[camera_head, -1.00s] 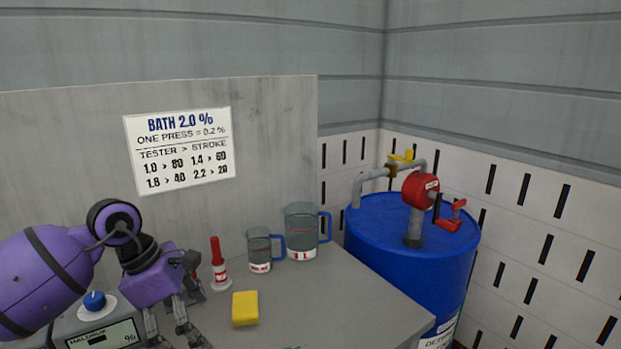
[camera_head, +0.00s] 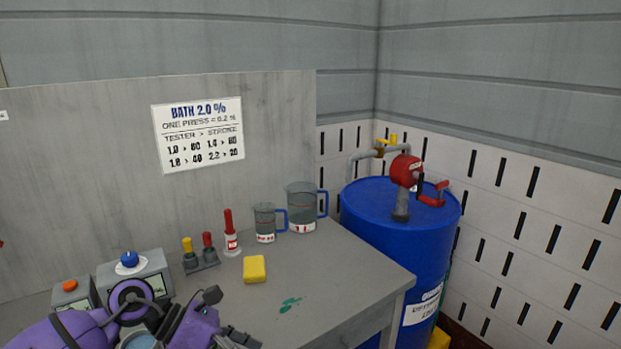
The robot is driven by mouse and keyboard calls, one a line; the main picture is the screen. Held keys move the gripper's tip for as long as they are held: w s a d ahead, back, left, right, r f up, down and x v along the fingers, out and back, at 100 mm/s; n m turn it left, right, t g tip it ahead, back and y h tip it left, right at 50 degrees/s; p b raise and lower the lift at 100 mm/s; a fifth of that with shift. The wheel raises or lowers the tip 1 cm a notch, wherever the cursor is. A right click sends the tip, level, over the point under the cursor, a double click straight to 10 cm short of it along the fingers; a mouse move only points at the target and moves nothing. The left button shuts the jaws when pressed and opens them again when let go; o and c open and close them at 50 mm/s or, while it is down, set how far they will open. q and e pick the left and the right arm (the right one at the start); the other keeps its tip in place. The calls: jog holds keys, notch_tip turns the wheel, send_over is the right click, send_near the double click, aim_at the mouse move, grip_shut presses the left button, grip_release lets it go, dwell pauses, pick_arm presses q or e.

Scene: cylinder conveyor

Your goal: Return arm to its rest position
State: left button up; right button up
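My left arm comes in from the bottom left, purple with dark joints. Its gripper (camera_head: 238,338) is low at the bottom edge, over the front of the grey bench (camera_head: 345,275). Its fingers are partly cut off by the frame, so I cannot tell whether they are open or shut. No held object shows. My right gripper is not in view.
A blue drum (camera_head: 400,240) stands right.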

pick_arm(q)
jog(key=s+d+r+n+t+h+p, duration=0.15)
jog(key=s+d+n+t+h, duration=0.35)
jog(key=n, duration=0.6)
jog(key=s+a+f+n+t+y+p, duration=0.2)
jog(key=a+f+n+t+y, duration=0.95)
jog(key=n, duration=1.25)
jog(key=s+a+f+n+g+y, duration=0.2)
jog(key=s+f+n+g, duration=0.2)
jog(key=s, duration=0.7)
jog(key=s+a+f+n+g+y+p, duration=0.1)
jog(key=s+a+f+n+g+y, duration=0.1)
jog(key=s+f+n, duration=0.6)
notch_tip(320, 180, down, 4)
jog(key=s+g, duration=0.1)
jog(key=s, duration=0.1)
jog(key=shift+s+n+g, duration=0.35)
jog(key=shift+s+n, duration=0.05)
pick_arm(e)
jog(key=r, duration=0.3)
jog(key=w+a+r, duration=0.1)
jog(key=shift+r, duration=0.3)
pick_arm(q)
jog(key=shift+y, duration=0.25)
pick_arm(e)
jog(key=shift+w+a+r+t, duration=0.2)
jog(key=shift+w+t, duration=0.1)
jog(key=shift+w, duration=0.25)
